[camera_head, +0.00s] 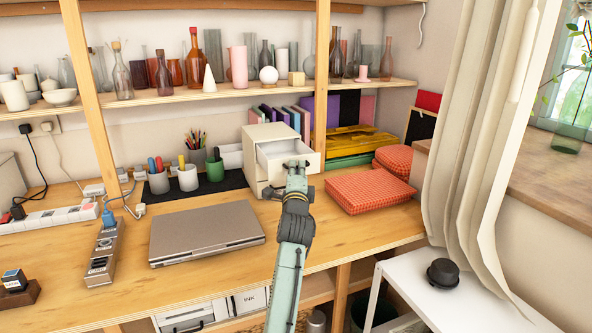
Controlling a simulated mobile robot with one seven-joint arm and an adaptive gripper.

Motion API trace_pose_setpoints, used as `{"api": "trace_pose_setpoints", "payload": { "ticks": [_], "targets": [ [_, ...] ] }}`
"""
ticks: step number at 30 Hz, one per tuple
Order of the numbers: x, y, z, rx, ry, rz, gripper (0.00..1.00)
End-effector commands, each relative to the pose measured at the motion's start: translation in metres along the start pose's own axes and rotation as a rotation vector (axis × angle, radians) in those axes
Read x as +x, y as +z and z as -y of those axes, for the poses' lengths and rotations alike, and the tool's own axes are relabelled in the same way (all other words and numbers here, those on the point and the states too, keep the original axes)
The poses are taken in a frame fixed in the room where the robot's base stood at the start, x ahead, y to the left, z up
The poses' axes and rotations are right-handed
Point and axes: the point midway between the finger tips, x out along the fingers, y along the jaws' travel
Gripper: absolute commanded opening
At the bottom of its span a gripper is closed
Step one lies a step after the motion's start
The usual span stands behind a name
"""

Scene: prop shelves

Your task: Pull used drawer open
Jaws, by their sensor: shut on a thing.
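A small cream drawer unit (255,138) stands on the wooden desk against the back. Its upper drawer (276,153) is pulled partly out toward me, and its inside shows pale and looks empty from here. My gripper (296,166) is at the front of this drawer and is shut on its front edge or handle. My arm and gripper cover part of the drawer front and the lower part of the unit, so the exact grip point is hidden.
A closed grey laptop (206,232) lies in front and left. Red patterned boxes (369,191) lie close to the right. Pen cups (187,177) stand on a dark mat to the left. A shelf of bottles (200,91) runs above. A white curtain (485,130) hangs at right.

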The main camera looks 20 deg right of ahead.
Motion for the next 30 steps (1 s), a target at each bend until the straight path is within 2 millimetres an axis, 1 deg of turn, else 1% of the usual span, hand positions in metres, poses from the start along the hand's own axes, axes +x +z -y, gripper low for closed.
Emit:
{"api": "trace_pose_setpoints", "payload": {
  "ticks": [3,4,13,23,26,29,30],
  "targets": [
    [0.0,0.001,-0.001,0.002,0.002,0.001,0.0],
    [0.0,0.001,-0.001,0.002,0.002,0.001,0.08],
    [0.0,0.001,-0.001,0.001,0.001,0.001,0.28],
    [-0.002,0.0,-0.001,0.0,0.001,0.0,0.28],
    [-0.011,0.001,-0.001,0.0,0.0,0.001,0.28],
    [-0.028,0.001,-0.001,-0.001,0.0,0.001,0.28],
    [-0.036,0.001,-0.001,-0.001,0.0,0.001,0.28]
  ]
}}
